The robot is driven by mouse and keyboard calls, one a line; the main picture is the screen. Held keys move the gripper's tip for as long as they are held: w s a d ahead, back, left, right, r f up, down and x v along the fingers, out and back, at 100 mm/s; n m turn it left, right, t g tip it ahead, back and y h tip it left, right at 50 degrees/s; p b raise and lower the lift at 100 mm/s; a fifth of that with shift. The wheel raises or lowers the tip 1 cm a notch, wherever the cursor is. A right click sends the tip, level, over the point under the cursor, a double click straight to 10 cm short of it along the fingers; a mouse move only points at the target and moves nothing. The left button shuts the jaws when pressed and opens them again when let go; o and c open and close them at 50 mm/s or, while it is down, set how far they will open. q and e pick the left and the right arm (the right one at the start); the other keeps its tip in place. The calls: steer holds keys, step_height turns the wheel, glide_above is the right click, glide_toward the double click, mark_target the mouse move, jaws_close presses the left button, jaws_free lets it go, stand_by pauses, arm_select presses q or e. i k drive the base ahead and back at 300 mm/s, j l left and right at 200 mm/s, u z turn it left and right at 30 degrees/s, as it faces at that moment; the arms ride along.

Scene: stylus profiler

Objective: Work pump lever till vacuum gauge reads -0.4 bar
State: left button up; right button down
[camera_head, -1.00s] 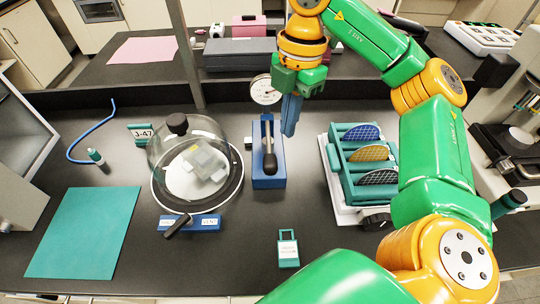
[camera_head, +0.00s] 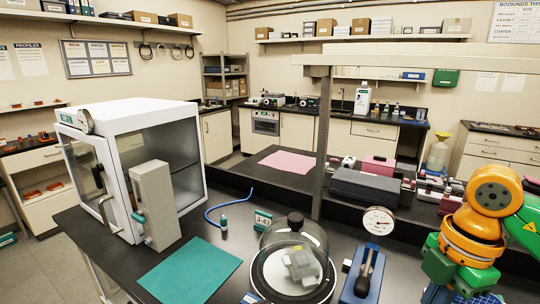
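The blue pump (camera_head: 350,289) stands on the dark bench at the bottom, cut off by the lower edge. The clear bell jar (camera_head: 318,238) sits left of the pump, over a grey device. My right gripper (camera_head: 438,268) is right of the pump, apart from the lever, at the lower right. Its fingertips are not clear, so its opening cannot be told. My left gripper is not in view.
A grey post (camera_head: 321,150) rises behind the jar.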

mark_target(368, 266)
steer(key=k, duration=1.1)
